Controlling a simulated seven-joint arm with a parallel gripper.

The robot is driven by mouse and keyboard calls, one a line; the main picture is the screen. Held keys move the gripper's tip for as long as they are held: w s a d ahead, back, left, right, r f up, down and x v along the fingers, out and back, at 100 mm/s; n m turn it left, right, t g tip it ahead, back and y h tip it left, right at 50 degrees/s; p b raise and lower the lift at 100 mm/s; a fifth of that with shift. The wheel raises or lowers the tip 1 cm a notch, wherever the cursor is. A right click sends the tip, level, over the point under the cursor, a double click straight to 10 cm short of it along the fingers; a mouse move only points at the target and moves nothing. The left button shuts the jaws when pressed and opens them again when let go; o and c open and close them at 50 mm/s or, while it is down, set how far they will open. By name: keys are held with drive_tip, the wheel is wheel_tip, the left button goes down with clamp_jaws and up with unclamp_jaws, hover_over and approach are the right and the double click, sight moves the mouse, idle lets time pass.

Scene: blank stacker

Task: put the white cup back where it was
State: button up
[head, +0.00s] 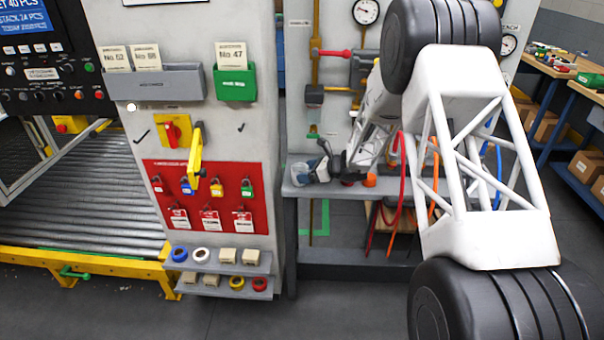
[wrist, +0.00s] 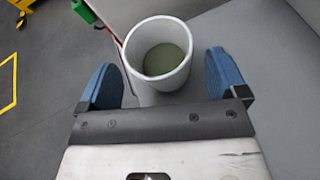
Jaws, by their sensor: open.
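The white cup (wrist: 158,84) stands upright in the wrist view, its round opening facing the camera. A dull green disc shows inside it; I cannot tell whether that is liquid or the cup's bottom. My gripper (wrist: 161,80) is open, with one blue finger on each side of the cup. A gap shows between the cup and each finger.
An orange thing (head: 369,180) sits on the shelf to the right of my gripper. Red and orange hoses (head: 393,190) hang farther right. The grey panel (head: 272,120) with red lockout board (head: 205,195) stands close on the left. A gauge (head: 366,11) is above.

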drive_tip(key=v, duration=0.9)
drive_tip(key=shift+r, duration=0.1)
idle(0.6)
drive_tip(key=s+d+r+n+g+h, duration=0.25)
drive_tip(key=s+r+n, duration=0.35)
drive_tip(key=s+r, duration=0.55)
drive_tip(key=s+d+r+n+g+h, duration=0.1)
drive_tip(key=s+r+n+h, duration=0.2)
drive_tip(key=s+r+n, duration=0.8)
drive_tip(key=s+d+r+n+t+h, duration=0.1)
drive_tip(key=s+d+h, duration=0.3)
drive_tip(key=s, duration=1.2)
drive_tip(key=s+d+n+t+h, duration=0.1)
drive_tip(key=s+d+n+h, duration=0.2)
drive_tip(key=s, duration=1.4)
drive_tip(key=shift+d+r+n+h, duration=0.35)
drive_tip(key=shift+d+n, duration=0.05)
drive_tip(key=shift+d, duration=1.3)
